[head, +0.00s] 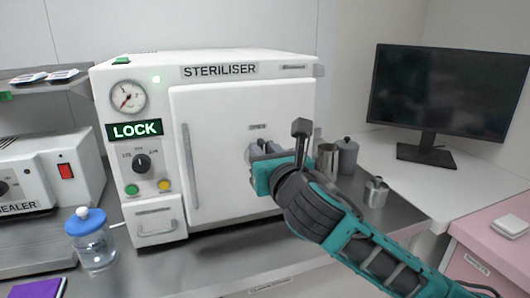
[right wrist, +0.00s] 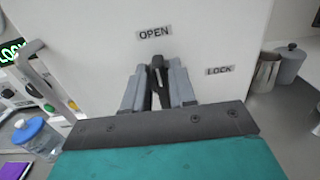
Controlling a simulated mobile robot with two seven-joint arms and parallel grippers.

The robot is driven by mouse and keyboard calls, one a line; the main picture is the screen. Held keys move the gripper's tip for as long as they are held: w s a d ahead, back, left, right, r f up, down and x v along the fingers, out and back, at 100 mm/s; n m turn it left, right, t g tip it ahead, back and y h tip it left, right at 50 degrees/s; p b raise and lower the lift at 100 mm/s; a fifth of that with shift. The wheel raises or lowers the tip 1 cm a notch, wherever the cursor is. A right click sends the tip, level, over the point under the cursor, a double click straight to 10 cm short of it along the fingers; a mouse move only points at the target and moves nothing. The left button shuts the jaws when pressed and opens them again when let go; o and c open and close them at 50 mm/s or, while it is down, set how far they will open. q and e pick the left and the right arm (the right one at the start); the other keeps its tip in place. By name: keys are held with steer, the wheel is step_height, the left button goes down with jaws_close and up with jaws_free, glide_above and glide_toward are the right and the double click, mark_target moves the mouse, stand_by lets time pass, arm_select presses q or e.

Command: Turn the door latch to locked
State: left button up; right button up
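The steriliser (head: 240,110) stands on the counter with its white door (head: 222,125) closed. In the right wrist view the dark door latch (right wrist: 157,72) points up at the OPEN label (right wrist: 154,33). The LOCK label (right wrist: 219,70) is to its right. My right gripper (head: 262,149) is at the door's right part. In the right wrist view its two grey fingers (right wrist: 157,90) lie on either side of the latch, close against it, and look shut on it. In the head view the gripper hides the latch. My left gripper is not in view.
A green lit LOCK sign (head: 134,130) is on the steriliser's left panel, beside the vertical door handle (head: 190,165). Metal canisters (head: 327,160) stand close to the right of my gripper. A blue-lidded jar (head: 90,240) is at the left. The counter front is clear.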

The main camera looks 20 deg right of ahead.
jaws_close()
steer(key=shift+d+f+m+p, duration=0.45)
steer(key=shift+m+p, duration=0.45)
steer(key=shift+m, duration=2.05)
steer(key=shift+d+f+m+p, duration=0.4)
steer(key=shift+m+p, duration=0.55)
steer(key=shift+m, duration=2.05)
steer(key=shift+d+f+m+p, duration=0.45)
steer(key=shift+m+p, duration=0.45)
steer(key=shift+m, duration=2.05)
